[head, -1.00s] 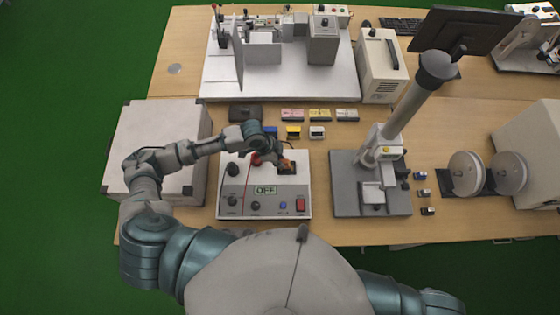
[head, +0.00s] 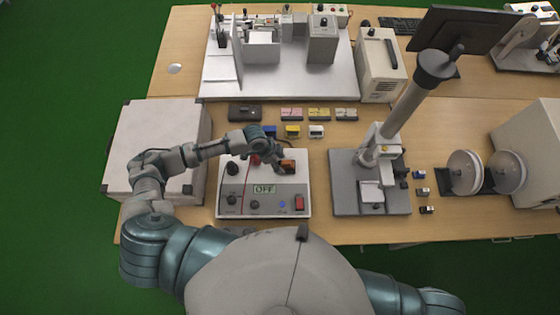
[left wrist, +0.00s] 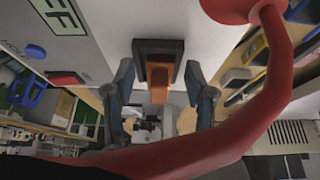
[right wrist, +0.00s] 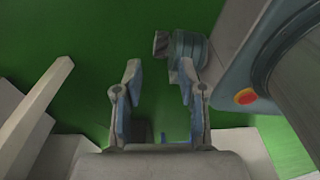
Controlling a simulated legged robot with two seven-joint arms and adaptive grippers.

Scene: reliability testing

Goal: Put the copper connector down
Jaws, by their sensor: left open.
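The copper connector (head: 288,166) is a small orange-brown block at the dark socket on top of the white-and-grey tester box (head: 236,203). In the left wrist view the connector (left wrist: 158,80) sits at the dark square socket (left wrist: 158,56), between my left fingers but apart from both. My left gripper (left wrist: 160,88) is open and holds nothing. In the head view the left gripper (head: 277,158) is beside the connector, at its upper left. My right gripper (right wrist: 158,85) is open and empty over the green floor; the head view does not show it.
A red cable (left wrist: 265,100) curves close in front of my left wrist camera. Small coloured blocks (head: 292,131) stand behind the tester. A grey press stand (head: 345,200) is to its right and a large white case (head: 150,140) to its left.

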